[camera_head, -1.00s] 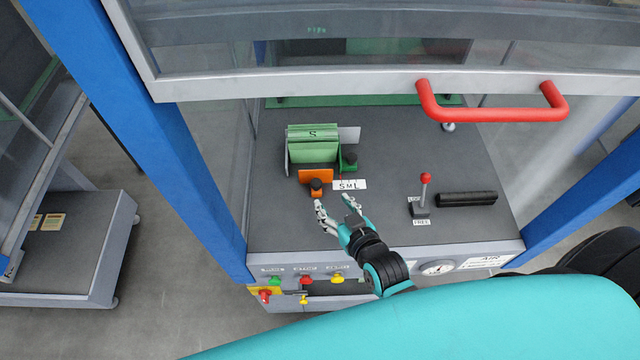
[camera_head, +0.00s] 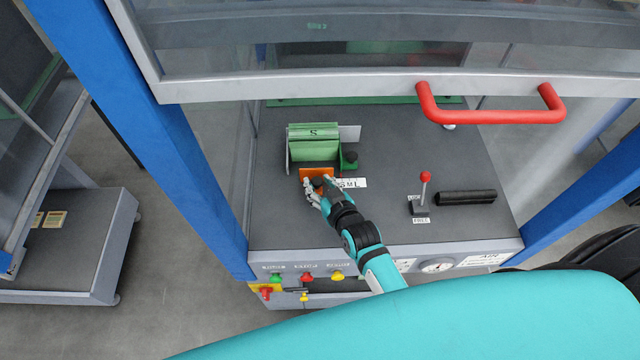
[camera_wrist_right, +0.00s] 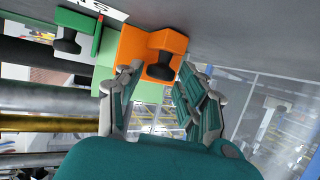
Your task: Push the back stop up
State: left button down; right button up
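The back stop seems to be the orange block (camera_head: 309,172) with a black knob, standing in front of the green stack marked S (camera_head: 314,145) on the grey table. My right gripper (camera_head: 316,181) is at it, with its fingers around the knob. In the right wrist view the black knob (camera_wrist_right: 161,67) and orange block (camera_wrist_right: 132,48) show between and just beyond the open fingertips. I cannot tell whether a finger touches it. My left gripper is not in view.
A green block with a black knob (camera_head: 349,160) and an S M L label (camera_head: 352,183) are just right. A red handle (camera_head: 490,116) crosses above.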

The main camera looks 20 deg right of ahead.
aim_at(320, 170)
grip_shut()
jog(key=w, duration=0.2)
jog(key=w+d+b, duration=0.1)
jog(key=w, duration=0.1)
jog(key=shift+w+d, duration=0.1)
jog(key=shift+w, duration=0.05)
jog(key=shift+w+d, duration=0.1)
jog(key=shift+w, duration=0.2)
jog(key=shift+s, duration=0.1)
jog(key=shift+o, duration=1.9)
grip_release()
